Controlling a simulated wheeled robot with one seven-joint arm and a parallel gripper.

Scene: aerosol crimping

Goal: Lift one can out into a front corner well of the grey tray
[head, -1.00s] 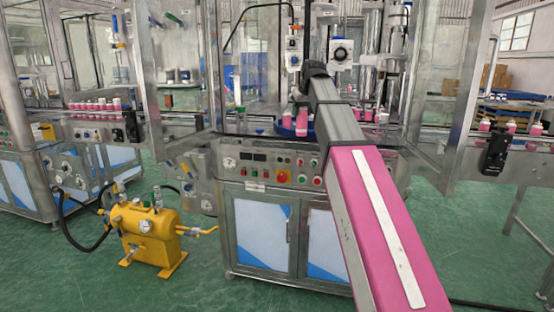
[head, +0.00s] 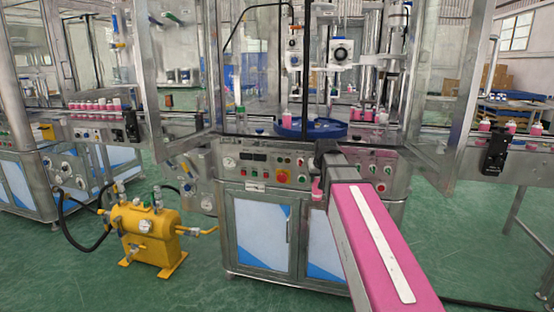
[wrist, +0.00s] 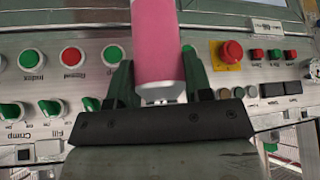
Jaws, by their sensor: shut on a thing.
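A pink can (wrist: 160,40) is held between the two dark green fingers of my gripper (wrist: 158,78) in the wrist view. The can's white end shows between the fingers, and its other end runs out of the frame. In the head view the held pink can (head: 317,188) shows at the left of my wrist, in front of the machine's control panel. My arm hides the fingers there. Another pink can (head: 287,119) stands at the blue round turntable (head: 325,129) inside the machine. I see no grey tray in either view.
The control panel (head: 262,165) with buttons and knobs lies behind the can. Open glass doors (head: 440,100) flank the machine. More pink cans stand on the right (head: 366,113) and on the left conveyor (head: 95,104). A yellow pump unit (head: 147,232) stands on the floor.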

